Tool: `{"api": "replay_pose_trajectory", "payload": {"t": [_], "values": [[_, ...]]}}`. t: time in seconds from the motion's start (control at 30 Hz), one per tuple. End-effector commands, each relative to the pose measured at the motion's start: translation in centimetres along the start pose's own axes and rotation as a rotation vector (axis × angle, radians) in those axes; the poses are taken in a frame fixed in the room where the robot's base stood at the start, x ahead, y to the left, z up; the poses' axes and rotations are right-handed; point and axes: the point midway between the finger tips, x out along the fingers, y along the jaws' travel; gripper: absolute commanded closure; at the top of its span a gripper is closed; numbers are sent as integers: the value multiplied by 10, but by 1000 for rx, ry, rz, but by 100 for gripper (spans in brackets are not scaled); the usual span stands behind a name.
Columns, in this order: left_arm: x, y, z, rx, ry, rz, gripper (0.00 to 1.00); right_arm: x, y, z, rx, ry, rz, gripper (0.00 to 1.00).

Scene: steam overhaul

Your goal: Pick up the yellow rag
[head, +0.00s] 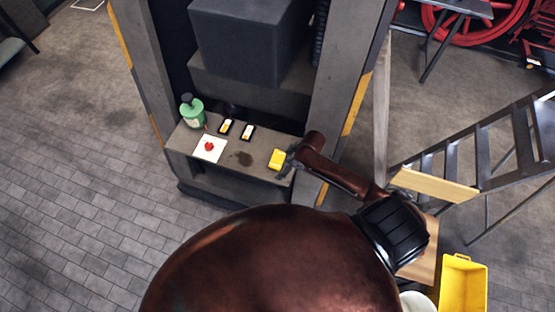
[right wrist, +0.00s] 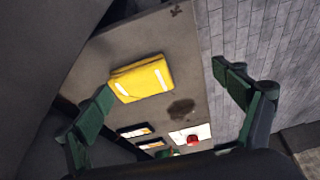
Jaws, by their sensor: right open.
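The yellow rag (head: 277,158) lies folded at the right end of the low grey shelf (head: 245,172) in the head view. It shows in the right wrist view (right wrist: 142,80) as a flat folded cloth with two pale stripes. My right gripper (head: 290,158) is beside the rag, at its right in the head view. In the right wrist view the gripper (right wrist: 168,90) has its green fingers wide apart, with the rag beyond them and nearer the left finger. Nothing is held. My left gripper is not in view.
On the shelf are a green bottle (head: 192,110), two small dark-and-yellow boxes (head: 226,126) (head: 247,132), a white sheet with a red item (head: 210,148) and a dark stain (head: 240,158). A dark block (head: 250,40) overhangs the shelf's back. A metal stair (head: 490,150) stands at right.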

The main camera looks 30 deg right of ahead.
Motion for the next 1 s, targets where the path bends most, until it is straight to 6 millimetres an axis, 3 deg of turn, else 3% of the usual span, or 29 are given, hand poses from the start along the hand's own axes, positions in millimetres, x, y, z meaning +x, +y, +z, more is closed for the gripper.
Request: {"api": "replay_pose_trajectory", "payload": {"t": [0.1, 0.27, 1.0], "values": [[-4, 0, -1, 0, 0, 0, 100, -12, 22, -16, -48, -3, -8, 11], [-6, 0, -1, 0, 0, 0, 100, -18, 34, -26, -75, -8, -22, 11], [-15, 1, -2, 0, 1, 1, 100, 57, 38, -23, -76, -7, -22, 11]]}}
